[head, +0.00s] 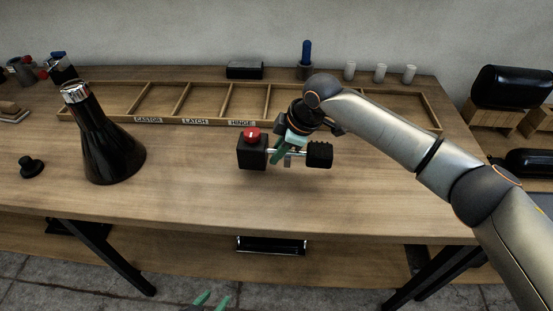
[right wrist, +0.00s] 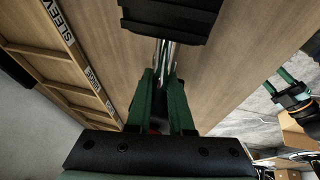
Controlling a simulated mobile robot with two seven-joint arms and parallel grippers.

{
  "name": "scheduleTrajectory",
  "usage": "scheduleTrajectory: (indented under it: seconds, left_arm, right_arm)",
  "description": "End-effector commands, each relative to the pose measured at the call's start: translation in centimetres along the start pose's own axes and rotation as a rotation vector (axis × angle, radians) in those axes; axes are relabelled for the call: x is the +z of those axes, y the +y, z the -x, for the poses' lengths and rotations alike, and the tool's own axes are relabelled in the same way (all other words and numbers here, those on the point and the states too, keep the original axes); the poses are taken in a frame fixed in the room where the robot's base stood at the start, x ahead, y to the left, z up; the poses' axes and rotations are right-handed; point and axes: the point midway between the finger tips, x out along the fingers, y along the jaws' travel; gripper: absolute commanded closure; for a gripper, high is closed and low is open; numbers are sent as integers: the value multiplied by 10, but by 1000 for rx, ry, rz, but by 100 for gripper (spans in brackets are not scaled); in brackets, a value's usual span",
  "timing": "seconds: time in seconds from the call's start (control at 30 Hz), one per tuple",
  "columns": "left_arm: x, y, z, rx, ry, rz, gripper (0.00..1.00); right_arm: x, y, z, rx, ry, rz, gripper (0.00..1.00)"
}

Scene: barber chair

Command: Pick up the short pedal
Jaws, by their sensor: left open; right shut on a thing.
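The short pedal, a black ridged pad (head: 320,154) on a thin metal rod, is level at the middle of the bench. My right gripper (head: 283,153) is shut on its rod. In the right wrist view the pad (right wrist: 170,14) is at the top and the rod runs down between the green fingers (right wrist: 163,90). A black block with a red knob (head: 252,151) is at the rod's left end; I cannot tell whether it is joined to it. My left gripper (head: 211,301) shows only its green fingertips, apart, at the bottom edge, empty.
A wooden divided tray (head: 430,112) with labels lies behind. A black flask-shaped body (head: 108,140) stands at left beside a small black knob (head: 32,168). White cups (head: 380,73) stand at the back. A dark handle bar (head: 271,245) lies below the bench top. The front middle is clear.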

Motion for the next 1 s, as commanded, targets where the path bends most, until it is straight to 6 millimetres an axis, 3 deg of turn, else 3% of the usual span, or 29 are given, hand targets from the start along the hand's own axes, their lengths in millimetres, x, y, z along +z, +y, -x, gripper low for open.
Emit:
scheduleTrajectory:
  seconds: [0.3, 0.7, 1.0]
  left_arm:
    - [-3, 0, 3, 0, 0, 0, 50]
    - [-1, 0, 1, 0, -1, 0, 50]
    - [-1, 0, 1, 0, -1, 0, 50]
  right_arm:
    - [-22, -37, 66, 4, 7, 7, 100]
    - [-30, -98, 107, 2, 3, 4, 100]
    - [-34, -116, 119, 0, 3, 2, 100]
